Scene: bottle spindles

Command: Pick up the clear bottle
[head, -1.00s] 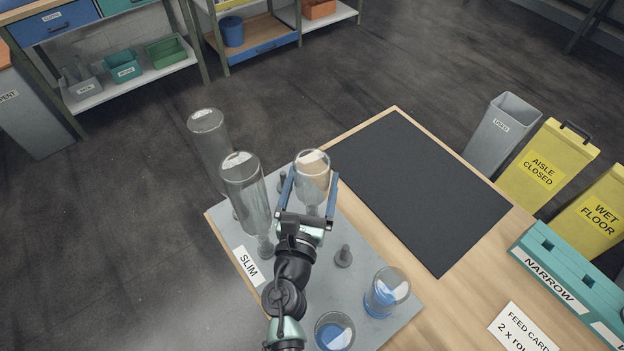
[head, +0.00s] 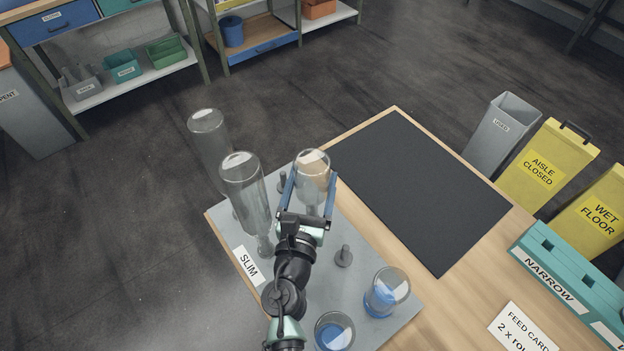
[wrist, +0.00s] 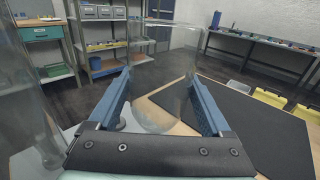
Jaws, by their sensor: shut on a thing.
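A clear bottle (head: 312,166) stands upside down over the grey spindle board (head: 395,325). My gripper (head: 309,184) is shut on it, one blue finger on each side. In the wrist view the bottle (wrist: 165,75) fills the space between the fingers (wrist: 158,95), and the room shows through it. Two more clear bottles stand to the left, a nearer one (head: 246,195) and a farther one (head: 210,140). Two bottles with blue in them, one at the right (head: 386,292) and one at the front (head: 334,331), stand near my arm.
A bare spindle (head: 343,256) stands right of my arm. A "SLIM" label (head: 248,266) lies on the board's left edge. A black mat (head: 425,190) is clear on the wooden table. A teal "NARROW" rack (head: 565,285) stands at the right.

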